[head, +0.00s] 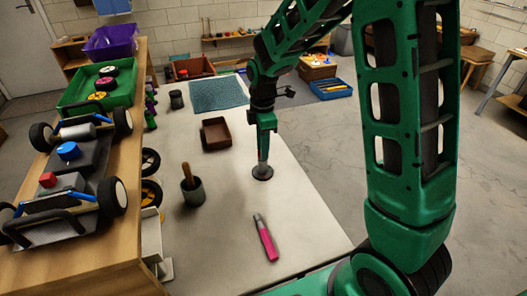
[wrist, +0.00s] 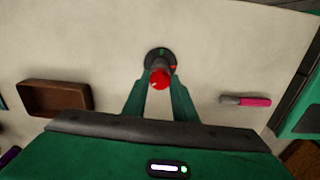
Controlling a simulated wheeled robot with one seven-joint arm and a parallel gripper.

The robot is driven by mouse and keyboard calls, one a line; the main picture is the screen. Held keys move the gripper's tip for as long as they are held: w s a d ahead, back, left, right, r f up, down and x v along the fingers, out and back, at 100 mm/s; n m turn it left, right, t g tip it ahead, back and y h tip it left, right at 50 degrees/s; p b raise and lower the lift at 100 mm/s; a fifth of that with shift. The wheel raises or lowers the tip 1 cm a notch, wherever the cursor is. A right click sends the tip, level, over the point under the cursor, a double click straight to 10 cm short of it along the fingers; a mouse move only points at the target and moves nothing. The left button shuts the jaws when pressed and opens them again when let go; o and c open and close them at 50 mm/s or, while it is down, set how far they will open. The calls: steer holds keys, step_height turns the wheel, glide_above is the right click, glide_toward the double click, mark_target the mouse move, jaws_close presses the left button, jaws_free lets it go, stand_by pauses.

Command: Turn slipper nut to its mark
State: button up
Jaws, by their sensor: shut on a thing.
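My gripper (wrist: 160,88) points down at the bench and is shut on a red-topped post (wrist: 159,77). The post stands upright on a dark round disc (wrist: 161,58). The disc bears a small green mark at its far side and a red mark at its right. In the head view the grey lower post (head: 262,168) shows under my gripper (head: 264,150), with the dark disc (head: 262,175) on the bench. My fingers hide part of the post. I cannot tell whether this is the slipper nut. The racecar (head: 70,170) at the left carries a blue knob (head: 68,150) and a red block (head: 48,180).
The pale bench (head: 225,245) holds a brown tray (head: 216,134), a dark cup with a wooden handle (head: 192,188), a pink-handled tool (head: 266,243) and a teal mat (head: 217,95). A wooden shelf with a green bin (head: 98,92) borders the left. Bare bench surrounds the disc.

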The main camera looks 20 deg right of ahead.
steer(key=shift+m, duration=1.7)
steer(key=shift+m, duration=1.8)
steer(key=shift+m, duration=1.7)
